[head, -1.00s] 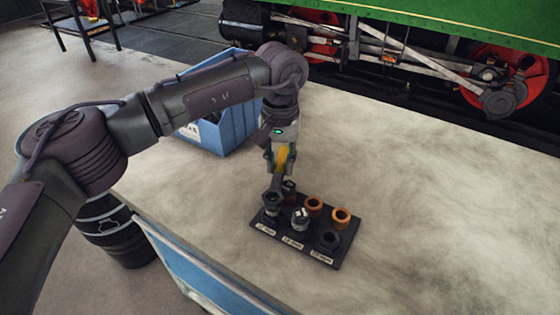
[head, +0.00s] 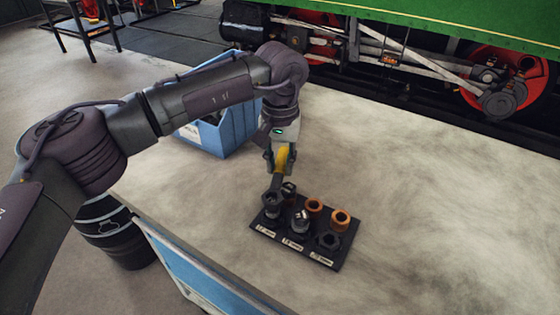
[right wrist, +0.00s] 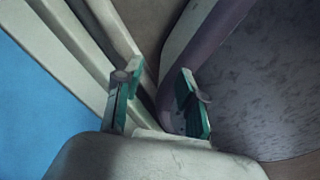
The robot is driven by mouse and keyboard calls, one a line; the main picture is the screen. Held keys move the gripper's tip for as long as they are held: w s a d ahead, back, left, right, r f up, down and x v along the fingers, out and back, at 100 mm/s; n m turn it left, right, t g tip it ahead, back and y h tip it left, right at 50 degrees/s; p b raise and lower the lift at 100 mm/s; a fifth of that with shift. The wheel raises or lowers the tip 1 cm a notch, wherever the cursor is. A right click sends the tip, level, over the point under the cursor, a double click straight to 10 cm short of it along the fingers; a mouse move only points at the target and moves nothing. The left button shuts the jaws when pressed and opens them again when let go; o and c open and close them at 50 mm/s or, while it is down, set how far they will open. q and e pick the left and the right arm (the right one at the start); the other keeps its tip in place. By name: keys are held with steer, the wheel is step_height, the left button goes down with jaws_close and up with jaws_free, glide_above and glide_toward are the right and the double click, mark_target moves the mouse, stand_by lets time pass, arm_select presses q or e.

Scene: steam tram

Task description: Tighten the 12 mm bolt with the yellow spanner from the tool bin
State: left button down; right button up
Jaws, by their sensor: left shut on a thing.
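My left gripper (head: 281,157) is shut on the yellow spanner (head: 282,164), which points down towards the black bolt board (head: 342,257). The spanner's dark lower end is just above or touching the dark bolt (head: 271,207) at the board's front left; I cannot tell which. The board also carries a silver-topped bolt, another black one and orange-brown ones. Its front labels (head: 267,229) are too small to read surely. The blue tool bin (head: 231,132) stands behind my left arm, its inside mostly hidden. In the right wrist view my right gripper (right wrist: 158,90) is open and empty.
The board lies on a pale, stained tabletop (head: 430,200) that is clear to its right. The green steam tram (head: 450,20) with red wheels and rods stands behind. A blue-sided edge (head: 190,270) runs along the front left.

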arm_select(q)
steer(key=shift+r+p, duration=0.4)
steer(key=shift+r, duration=0.3)
arm_select(e)
steer(key=shift+r, duration=0.4)
arm_select(q)
steer(key=shift+r+p, duration=0.8)
steer(key=shift+r, duration=0.55)
arm_select(e)
steer(key=shift+r, duration=0.85)
